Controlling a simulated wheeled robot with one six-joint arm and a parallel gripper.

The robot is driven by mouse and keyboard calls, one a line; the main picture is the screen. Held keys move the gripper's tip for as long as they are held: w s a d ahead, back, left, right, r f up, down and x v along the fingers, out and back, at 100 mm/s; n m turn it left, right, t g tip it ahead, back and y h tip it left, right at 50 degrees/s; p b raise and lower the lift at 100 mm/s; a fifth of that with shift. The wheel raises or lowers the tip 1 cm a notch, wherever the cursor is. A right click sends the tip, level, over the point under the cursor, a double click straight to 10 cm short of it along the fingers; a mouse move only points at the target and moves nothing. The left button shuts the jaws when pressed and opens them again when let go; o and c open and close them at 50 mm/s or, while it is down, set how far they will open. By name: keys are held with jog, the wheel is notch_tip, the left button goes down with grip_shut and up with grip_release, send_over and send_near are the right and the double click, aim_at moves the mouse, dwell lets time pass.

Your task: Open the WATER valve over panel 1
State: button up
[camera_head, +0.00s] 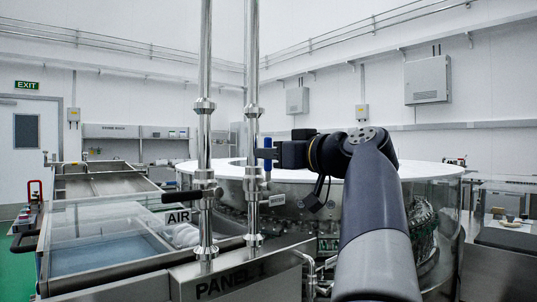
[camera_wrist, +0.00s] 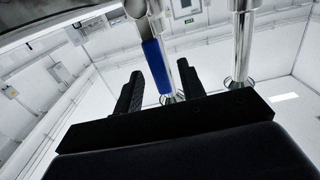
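A vertical steel pipe (camera_head: 252,90) rises over the panel marked PANEL 1 (camera_head: 232,278). A blue valve handle (camera_head: 267,154) stands upright along the right side of this pipe. A small white label (camera_head: 277,200) sits lower beside the pipe, and I cannot read it. My gripper (camera_head: 276,154) reaches in from the right at the handle's height. In the wrist view, the blue handle (camera_wrist: 157,66) lies between the two dark fingers of my gripper (camera_wrist: 159,90), with a visible gap on both sides. The gripper is open. Whether the handle is fully inside the fingers' reach is unclear.
A second steel pipe (camera_head: 204,120) stands left, with a black sideways handle (camera_head: 188,196) and an AIR label (camera_head: 178,217). A large round steel washer (camera_head: 420,190) stands behind my arm. A water tank (camera_head: 110,250) is at left.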

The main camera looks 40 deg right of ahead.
jog(key=s, duration=0.8)
jog(key=shift+s+d, duration=0.15)
jog(key=shift+d, duration=0.15)
jog(key=w, duration=0.7)
jog(key=w+a, duration=0.1)
jog(key=w, duration=0.3)
jog(key=shift+s+d, duration=0.1)
